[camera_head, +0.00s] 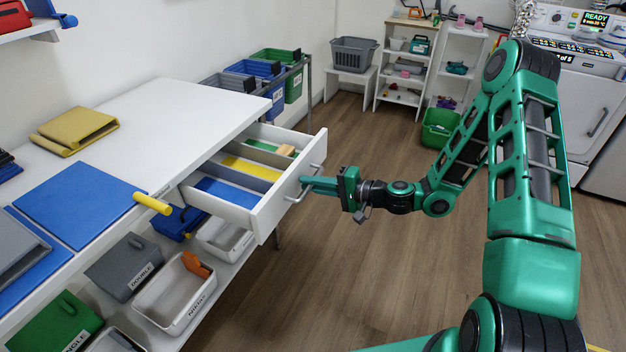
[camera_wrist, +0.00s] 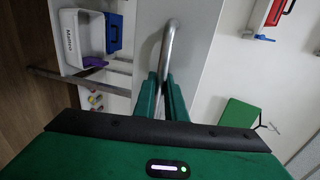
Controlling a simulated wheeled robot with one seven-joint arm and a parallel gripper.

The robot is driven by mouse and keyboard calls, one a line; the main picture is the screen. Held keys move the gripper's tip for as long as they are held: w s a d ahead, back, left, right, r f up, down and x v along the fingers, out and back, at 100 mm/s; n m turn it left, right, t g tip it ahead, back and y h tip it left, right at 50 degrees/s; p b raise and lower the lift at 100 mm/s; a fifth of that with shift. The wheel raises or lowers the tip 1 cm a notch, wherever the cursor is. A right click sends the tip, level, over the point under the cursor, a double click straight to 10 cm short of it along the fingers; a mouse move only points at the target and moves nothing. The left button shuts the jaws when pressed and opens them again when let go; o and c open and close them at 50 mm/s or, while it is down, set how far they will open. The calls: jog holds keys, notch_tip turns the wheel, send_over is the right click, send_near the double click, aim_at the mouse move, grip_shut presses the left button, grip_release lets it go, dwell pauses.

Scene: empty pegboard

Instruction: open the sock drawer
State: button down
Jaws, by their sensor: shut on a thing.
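The drawer (camera_head: 265,207) under the white table stands pulled out, its inside in view from above. It has compartments with blue, yellow and green floors, and a small tan block (camera_head: 286,150) lies in the green one at the far end. A metal bar handle (camera_head: 306,184) runs along its front. My gripper (camera_head: 308,184) is shut on this handle. In the wrist view the two green fingers (camera_wrist: 161,98) close around the metal handle (camera_wrist: 168,48) against the pale drawer front (camera_wrist: 200,70). Whether the drawer carries a label is not visible.
The white table (camera_head: 185,110) holds a blue mat (camera_head: 80,203) and a yellow folded item (camera_head: 75,130). A yellow rod (camera_head: 152,203) sticks out past its edge. Bins, including a white one (camera_head: 174,292), stand on the shelf below. The floor right of the drawer is clear.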

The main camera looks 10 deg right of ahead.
jog(key=shift+s+f, duration=0.2)
jog(key=shift+s, duration=0.1)
jog(key=c, duration=2.1)
grip_release()
jog(key=shift+w+r, duration=0.1)
jog(key=v, duration=1)
jog(key=shift+d, duration=0.35)
jog(key=shift+s, duration=0.25)
